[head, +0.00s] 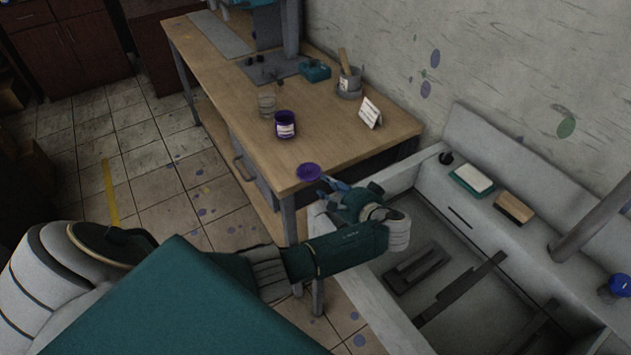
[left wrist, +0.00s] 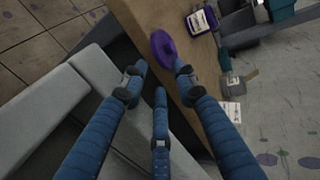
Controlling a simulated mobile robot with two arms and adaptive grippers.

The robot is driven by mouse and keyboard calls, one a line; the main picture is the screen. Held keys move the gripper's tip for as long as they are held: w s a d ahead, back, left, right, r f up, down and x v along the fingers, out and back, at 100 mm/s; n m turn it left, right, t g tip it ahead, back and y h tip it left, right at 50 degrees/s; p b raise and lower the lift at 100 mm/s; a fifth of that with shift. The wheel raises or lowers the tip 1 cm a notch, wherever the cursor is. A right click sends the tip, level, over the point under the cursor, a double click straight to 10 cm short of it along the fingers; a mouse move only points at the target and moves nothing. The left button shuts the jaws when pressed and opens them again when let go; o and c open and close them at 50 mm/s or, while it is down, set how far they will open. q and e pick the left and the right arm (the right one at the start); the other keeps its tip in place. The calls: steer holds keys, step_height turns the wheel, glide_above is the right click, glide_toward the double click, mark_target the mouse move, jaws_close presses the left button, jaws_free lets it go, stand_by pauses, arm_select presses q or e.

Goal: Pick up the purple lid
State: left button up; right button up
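The purple lid (head: 309,171) is at the near corner of the wooden table, close to its edge. In the left wrist view, the lid (left wrist: 163,47) shows just beyond my fingertips, between the two outer ones. My left gripper (head: 329,184) is just right of the lid in the head view. Its blue fingers (left wrist: 160,74) are spread apart with nothing between them, so it is open and empty. I cannot tell whether a fingertip touches the lid. My right gripper is in neither view.
A purple jar (head: 286,128) and a clear glass (head: 267,105) stand farther back on the table (head: 330,125). A white card (head: 370,113) and a cup with sticks (head: 349,82) are near the wall side. A grey sink (head: 375,290) adjoins the table corner.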

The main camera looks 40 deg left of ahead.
mark_target(316, 180)
arm_select(q)
steer(key=b+x, duration=0.1)
steer(key=x, duration=0.2)
steer(key=shift+a+f, duration=0.1)
steer(key=shift+f, duration=0.15)
steer(key=shift+b+x, duration=0.85)
steer(key=shift+x, duration=0.75)
steer(key=shift+w+a, duration=0.1)
steer(key=shift+a, duration=0.1)
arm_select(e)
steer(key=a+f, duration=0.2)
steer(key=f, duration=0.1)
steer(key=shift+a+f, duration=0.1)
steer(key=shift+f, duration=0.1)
arm_select(q)
steer(key=shift+r, duration=0.1)
steer(key=shift+c, duration=0.4)
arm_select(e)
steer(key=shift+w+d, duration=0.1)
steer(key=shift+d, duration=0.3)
arm_select(q)
jaws_close()
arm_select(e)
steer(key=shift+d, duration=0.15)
